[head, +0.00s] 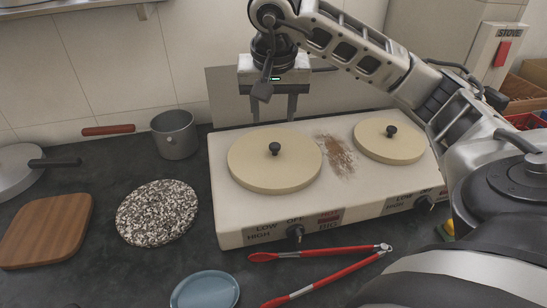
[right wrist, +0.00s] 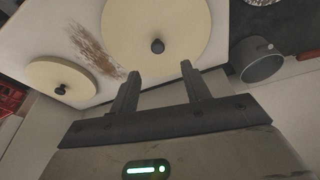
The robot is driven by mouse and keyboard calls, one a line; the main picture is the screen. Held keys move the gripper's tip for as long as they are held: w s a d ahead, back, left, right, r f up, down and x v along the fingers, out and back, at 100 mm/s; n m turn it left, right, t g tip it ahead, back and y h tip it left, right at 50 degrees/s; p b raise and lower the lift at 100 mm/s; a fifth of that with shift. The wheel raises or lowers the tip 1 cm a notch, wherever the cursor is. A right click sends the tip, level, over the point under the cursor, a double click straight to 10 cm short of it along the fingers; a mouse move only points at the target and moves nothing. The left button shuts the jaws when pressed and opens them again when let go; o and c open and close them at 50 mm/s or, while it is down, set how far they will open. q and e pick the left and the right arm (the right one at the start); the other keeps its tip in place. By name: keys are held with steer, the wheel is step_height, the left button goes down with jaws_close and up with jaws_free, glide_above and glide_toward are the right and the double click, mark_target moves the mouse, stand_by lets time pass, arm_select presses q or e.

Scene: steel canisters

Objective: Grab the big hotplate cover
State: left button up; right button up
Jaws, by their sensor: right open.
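The big hotplate cover (head: 250,178) is a cream disc with a black knob (head: 274,148), lying on the left side of the white hotplate unit (head: 220,215). It also shows at the top of the right wrist view (right wrist: 160,18), its knob in line with the gap between my fingers. My right gripper (head: 273,118) is open and empty, pointing down behind and above the cover, apart from the knob. In the right wrist view its two fingers (right wrist: 161,70) are spread. A smaller cream cover (head: 390,143) with a black knob lies on the right. My left gripper is out of view.
A metal pot (head: 175,136) with a red-brown handle stands left of the unit. A speckled round mat (head: 157,212), a wooden board (head: 45,230) and a blue dish (head: 205,291) lie on the dark counter. Red tongs (head: 320,252) lie in front. A brown spill (head: 338,155) sits between the covers.

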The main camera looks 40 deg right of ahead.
glide_above(275, 145)
steer(key=a, duration=0.1)
steer(key=f, duration=0.2)
steer(key=s+f, duration=0.1)
steer(key=f, duration=0.1)
steer(key=shift+a+f, duration=0.1)
steer(key=shift+a, duration=0.05)
steer(key=x, duration=0.4)
steer(key=shift+s+f, duration=0.1)
steer(key=shift+d+f, duration=0.2)
steer(key=shift+f, duration=0.3)
jaws_close()
